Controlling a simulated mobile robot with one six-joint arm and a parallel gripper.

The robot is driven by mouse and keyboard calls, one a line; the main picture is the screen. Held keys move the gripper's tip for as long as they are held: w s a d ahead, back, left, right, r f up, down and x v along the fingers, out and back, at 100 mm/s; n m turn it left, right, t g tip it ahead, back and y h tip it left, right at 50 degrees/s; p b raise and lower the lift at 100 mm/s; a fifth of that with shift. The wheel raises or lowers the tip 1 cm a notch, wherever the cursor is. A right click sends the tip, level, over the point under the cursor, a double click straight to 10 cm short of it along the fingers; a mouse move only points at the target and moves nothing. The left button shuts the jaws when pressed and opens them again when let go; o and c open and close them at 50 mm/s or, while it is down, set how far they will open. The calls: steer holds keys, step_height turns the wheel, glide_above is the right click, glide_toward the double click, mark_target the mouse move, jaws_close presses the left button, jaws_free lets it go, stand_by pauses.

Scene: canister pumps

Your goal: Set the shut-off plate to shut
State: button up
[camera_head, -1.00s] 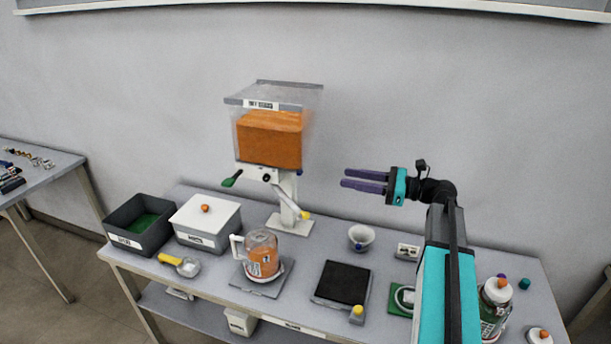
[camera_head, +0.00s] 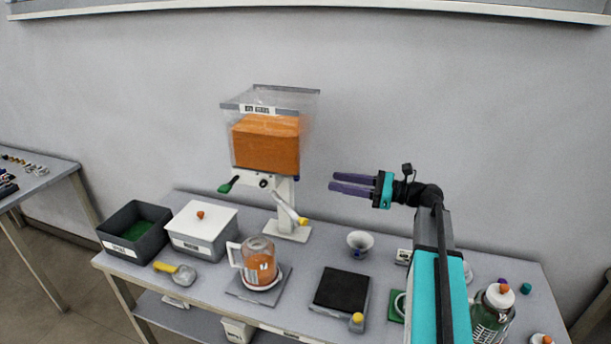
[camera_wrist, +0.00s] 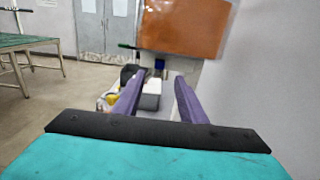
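The dispenser (camera_head: 265,145) stands at the back of the table, with a clear hopper holding an orange mass. Under the hopper, a green handle (camera_head: 228,185) sticks out left and a small blue knob (camera_head: 297,178) shows at the right. The blue knob (camera_wrist: 158,66) also shows in the wrist view, between my fingers. I cannot tell the shut-off plate itself apart or read its setting. My gripper (camera_head: 331,182) is open and empty, right of the dispenser and apart from it, with its purple fingers pointing at it.
A white lever with a yellow tip (camera_head: 303,221) hangs below the hopper. An orange-filled jug (camera_head: 260,266), a white lidded box (camera_head: 202,228), a dark bin (camera_head: 135,232) and a white bowl (camera_head: 360,243) stand on the table. Free air lies between my fingers and the dispenser.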

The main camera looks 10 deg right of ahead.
steer(key=p+x, duration=0.3)
steer(key=x, duration=0.8)
jaws_close()
